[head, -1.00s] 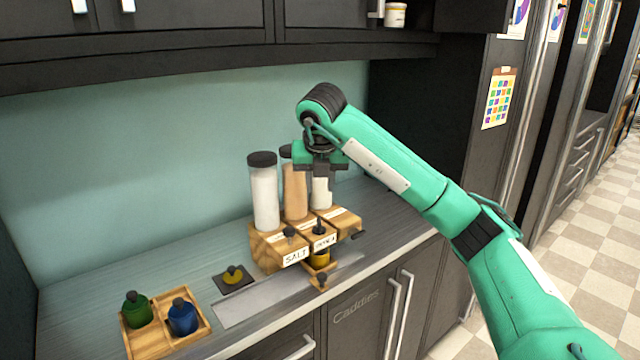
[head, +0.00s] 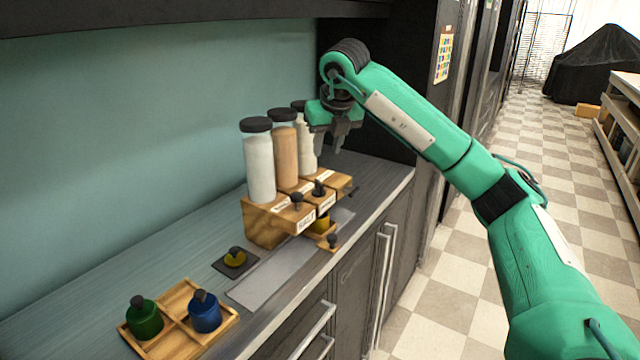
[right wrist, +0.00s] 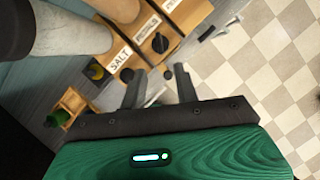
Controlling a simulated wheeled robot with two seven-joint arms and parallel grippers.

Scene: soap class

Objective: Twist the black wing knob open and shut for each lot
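Three tall dispensers stand on wooden blocks: white (head: 261,165) behind the SALT label (right wrist: 120,59), orange-tan (head: 286,158), and pale (head: 306,150) at the far end. A black knob (head: 297,199) is on the salt block, and a black wing knob (head: 319,187) is on the middle block; the middle knob also shows in the right wrist view (right wrist: 160,43). My right gripper (head: 338,147) is open and empty, beside the far dispenser and above the knobs, touching none. My left gripper is out of view.
A wooden tray (head: 178,329) at near left holds a green jar (head: 144,318) and a blue jar (head: 204,312). A yellow lid (head: 235,257) sits on a dark pad. A grey strip (head: 268,283) runs along the counter front. The wall stands close behind the dispensers.

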